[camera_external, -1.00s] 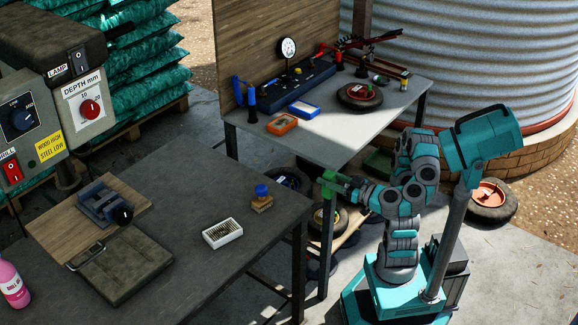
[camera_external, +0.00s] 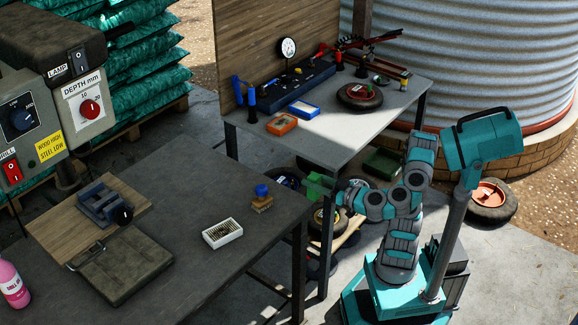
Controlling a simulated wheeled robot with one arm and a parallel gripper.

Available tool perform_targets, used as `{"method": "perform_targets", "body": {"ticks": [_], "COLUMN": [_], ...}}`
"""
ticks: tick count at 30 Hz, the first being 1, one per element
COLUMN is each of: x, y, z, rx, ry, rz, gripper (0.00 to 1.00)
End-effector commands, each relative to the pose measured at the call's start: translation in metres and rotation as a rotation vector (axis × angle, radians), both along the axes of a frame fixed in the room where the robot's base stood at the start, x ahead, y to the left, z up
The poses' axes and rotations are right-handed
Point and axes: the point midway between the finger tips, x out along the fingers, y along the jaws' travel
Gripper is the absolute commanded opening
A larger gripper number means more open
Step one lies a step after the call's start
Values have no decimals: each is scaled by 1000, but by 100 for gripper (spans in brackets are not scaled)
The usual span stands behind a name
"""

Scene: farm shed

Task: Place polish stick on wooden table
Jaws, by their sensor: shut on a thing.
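The polish stick appears to be the green block (camera_external: 314,185) at the end of my arm. My gripper (camera_external: 331,192) is shut on it and holds it in the air, between the two tables in the picture. In the picture it is just right of the near table's (camera_external: 190,195) right corner; I cannot tell the exact gap. The near table has a dark grey top and dark metal legs. The far workbench (camera_external: 330,135) has a grey top and a wooden back panel. I cannot tell which of them is the wooden table. The fingers are small and partly hidden by the block.
The near table holds a white tray (camera_external: 222,233), a blue-knobbed brush (camera_external: 262,198), a vise (camera_external: 103,204) on a wooden board, a dark flat block (camera_external: 122,265) and a pink bottle (camera_external: 11,284). Its middle is clear. Wheels and a green bin (camera_external: 384,163) lie under the workbench.

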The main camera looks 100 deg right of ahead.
Motion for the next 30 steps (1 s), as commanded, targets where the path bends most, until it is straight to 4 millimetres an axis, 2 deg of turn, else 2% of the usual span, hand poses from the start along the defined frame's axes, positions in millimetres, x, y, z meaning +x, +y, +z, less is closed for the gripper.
{"method": "perform_targets", "body": {"ticks": [11, 21, 30], "x": [38, 82, 102], "y": [-3, -4, -4], "z": [-5, -9, -10], "rx": [-2, -1, -3], "ry": [3, 1, 1], "rz": [-6, -5, -3], "gripper": [0, 0, 0]}}
